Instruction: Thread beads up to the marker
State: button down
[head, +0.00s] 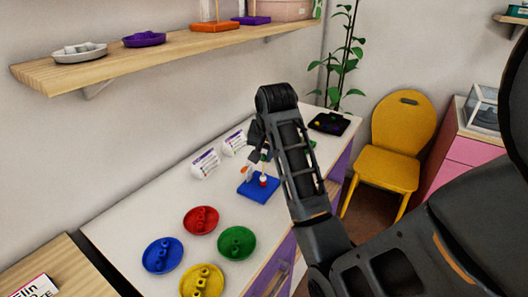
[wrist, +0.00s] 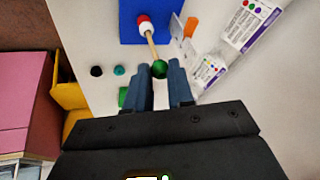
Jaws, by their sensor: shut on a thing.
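The blue bead board (head: 258,190) stands on the white table with an upright wooden rod (wrist: 151,45). A red bead (head: 263,184) sits low on the rod with a white bead (wrist: 147,28) above it. My gripper (wrist: 166,72) is above the board, its fingers closed on a green bead (wrist: 160,69). The green bead lines up with the rod's top end; I cannot tell whether the rod has entered its hole. In the head view my arm partly hides the gripper and rod. I cannot make out the marker for certain.
Red (head: 201,220), green (head: 236,243), blue (head: 162,255) and yellow (head: 201,282) dishes of beads stand at the front left. Printed white cards (head: 206,163) stand behind the board. A black board (head: 329,124) lies at the far end. A wooden shelf (head: 170,47) hangs above.

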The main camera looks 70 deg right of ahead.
jog(key=shift+f, duration=0.75)
dwell(0.4)
jog(key=shift+f, duration=0.3)
jog(key=shift+f+b, duration=0.3)
jog(key=shift+f, duration=0.05)
jog(key=c, duration=0.9)
grip_release()
jog(key=v, duration=0.8)
jog(key=shift+p, duration=0.3)
jog(key=shift+f, duration=0.15)
